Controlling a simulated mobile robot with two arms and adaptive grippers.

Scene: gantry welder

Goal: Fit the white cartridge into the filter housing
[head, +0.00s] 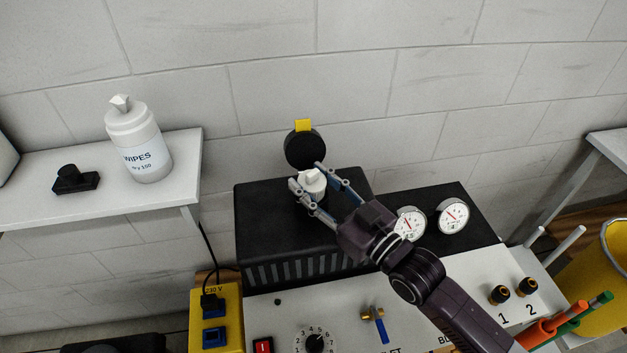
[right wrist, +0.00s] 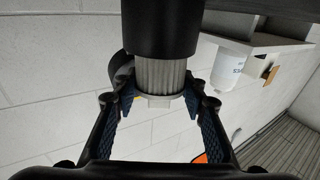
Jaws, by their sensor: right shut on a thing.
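The white cartridge (head: 313,183) is between the fingers of my right gripper (head: 308,190), which is shut on it. In the right wrist view, which looks upside down, the gripper (right wrist: 162,104) holds the pale cap end, and the pleated cartridge (right wrist: 160,76) reaches to the rim of the black cylindrical filter housing (right wrist: 162,28). The cartridge's far end is hidden at that rim, and its pleats still show outside. I cannot tell how deep it sits. A round black lid (head: 305,150) with a yellow tab stands up behind it. My left gripper is not in view.
A black vented box (head: 262,230) lies under the gripper, with pressure gauges (head: 453,216) at its right. A shelf (head: 60,212) at the left holds a wipes bottle (head: 139,145). A yellow socket box (head: 216,322) and a control panel (head: 282,325) are in front.

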